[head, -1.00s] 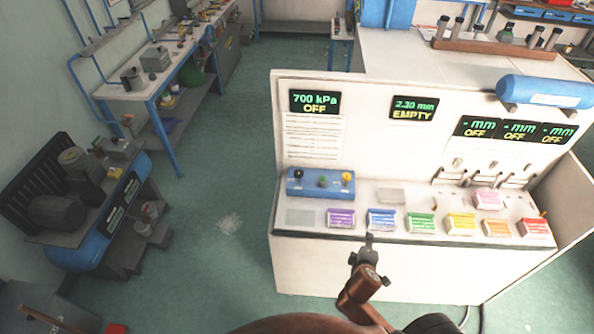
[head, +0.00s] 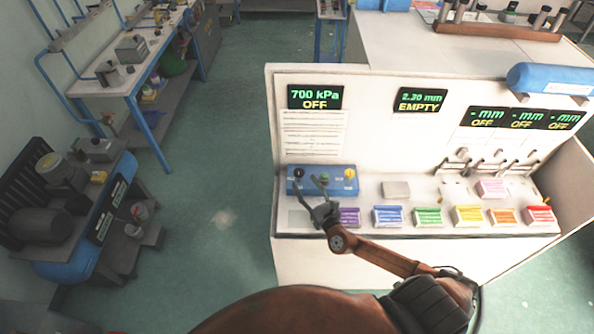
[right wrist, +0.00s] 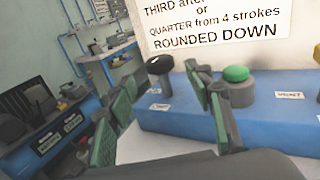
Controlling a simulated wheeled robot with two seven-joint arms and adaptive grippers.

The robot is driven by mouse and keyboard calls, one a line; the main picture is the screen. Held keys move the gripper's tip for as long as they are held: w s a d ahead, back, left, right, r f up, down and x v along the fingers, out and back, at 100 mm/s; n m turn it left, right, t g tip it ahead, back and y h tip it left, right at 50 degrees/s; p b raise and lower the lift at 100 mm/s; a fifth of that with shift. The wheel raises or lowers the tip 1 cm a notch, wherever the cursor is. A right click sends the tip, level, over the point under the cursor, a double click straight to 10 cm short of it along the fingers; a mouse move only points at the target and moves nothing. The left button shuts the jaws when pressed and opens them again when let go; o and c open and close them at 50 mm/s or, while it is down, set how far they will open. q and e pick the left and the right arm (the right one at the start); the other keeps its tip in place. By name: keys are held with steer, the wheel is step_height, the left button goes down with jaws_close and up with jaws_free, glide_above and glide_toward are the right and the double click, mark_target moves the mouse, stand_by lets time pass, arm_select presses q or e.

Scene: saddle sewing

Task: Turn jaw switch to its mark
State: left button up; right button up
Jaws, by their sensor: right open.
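A blue control box (head: 340,186) stands at the left end of the white bench. It carries a black-topped knob (head: 299,173), a green button (head: 323,178) and a yellow knob (head: 349,174). In the right wrist view, the black knob (right wrist: 160,66) is upright on a dark stem, with the green button (right wrist: 236,75) to its right. Small labels lie beside them; I cannot clearly tell which names the jaw switch, nor see its mark. My right gripper (head: 309,184) is open and empty at the box's front left. Its fingers (right wrist: 163,80) appear either side of the black knob, apparently not touching. My left gripper is out of view.
A panel behind the box has a "700 kPa OFF" display (head: 315,97) and a printed notice (head: 313,135). Colored packs, including a purple one (head: 348,217), line the bench front. Small levers (head: 485,168) stand to the right. Open floor lies left of the bench.

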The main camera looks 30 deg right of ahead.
mark_target(299, 173)
steer(key=w, duration=0.5)
steer(key=shift+w+d+p, duration=0.15)
steer(key=shift+d+p, duration=0.1)
steer(key=shift+p, duration=0.1)
steer(key=shift+w, duration=0.45)
steer(key=c, duration=1.2)
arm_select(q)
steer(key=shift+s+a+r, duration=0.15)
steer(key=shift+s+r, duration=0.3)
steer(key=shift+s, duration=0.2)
arm_select(e)
steer(key=shift+o, duration=0.2)
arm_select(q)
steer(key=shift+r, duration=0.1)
